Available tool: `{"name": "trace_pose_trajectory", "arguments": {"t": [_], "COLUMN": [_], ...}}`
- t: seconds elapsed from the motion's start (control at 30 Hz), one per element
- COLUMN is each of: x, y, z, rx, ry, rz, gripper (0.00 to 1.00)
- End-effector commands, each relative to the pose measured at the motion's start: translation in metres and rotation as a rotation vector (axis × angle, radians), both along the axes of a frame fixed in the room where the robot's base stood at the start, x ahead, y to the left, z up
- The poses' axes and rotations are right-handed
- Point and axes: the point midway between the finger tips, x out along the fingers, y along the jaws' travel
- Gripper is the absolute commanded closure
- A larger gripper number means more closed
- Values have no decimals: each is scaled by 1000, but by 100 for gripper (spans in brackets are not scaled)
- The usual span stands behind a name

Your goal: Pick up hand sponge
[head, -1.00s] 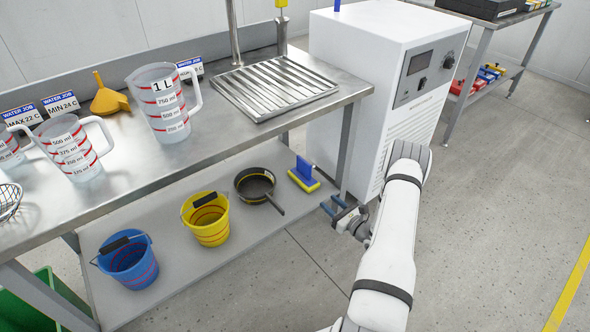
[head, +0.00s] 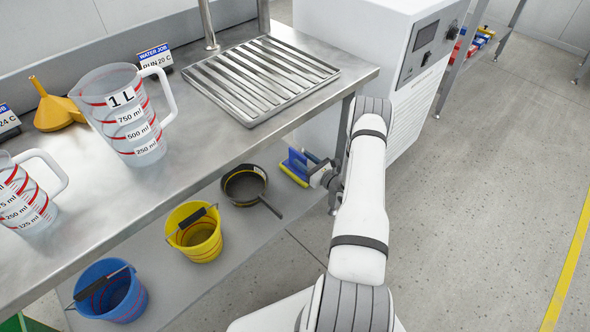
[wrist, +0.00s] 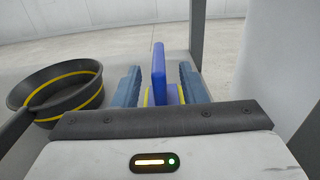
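The hand sponge (head: 292,174) has a blue upright handle and a yellow and blue base. It sits on the lower shelf (head: 238,232), right of the black pan. My gripper (head: 308,161) is at the sponge, reaching in under the bench's right end. In the wrist view, my gripper (wrist: 159,72) has its two blue fingers apart, one on each side of the sponge's blue handle (wrist: 158,60). Gaps show between handle and fingers. The lower part of the sponge is mostly hidden behind my gripper body.
The black pan (head: 243,185) lies close left of the sponge, its handle pointing toward my arm. A yellow bucket (head: 196,240) and blue bucket (head: 116,300) stand farther left. A bench leg (head: 345,135) and white cabinet (head: 400,110) are close right. The steel benchtop (head: 205,155) is overhead.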

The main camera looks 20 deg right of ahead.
Motion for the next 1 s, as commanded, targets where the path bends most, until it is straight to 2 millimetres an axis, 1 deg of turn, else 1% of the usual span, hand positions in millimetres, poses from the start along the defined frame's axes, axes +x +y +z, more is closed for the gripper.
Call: {"name": "trace_pose_trajectory", "arguments": {"t": [0.1,0.23,0.3,0.47,0.93,1.0], "x": [19,35,38,38,38,38], "y": [8,13,14,14,15,15], "z": [-3,-2,-1,0,0,0], "rx": [-1,0,0,1,1,1], "ry": [-3,-2,-1,-1,0,0], "rz": [6,5,4,4,5,5], "gripper": [62,62,62,62,99,100]}}
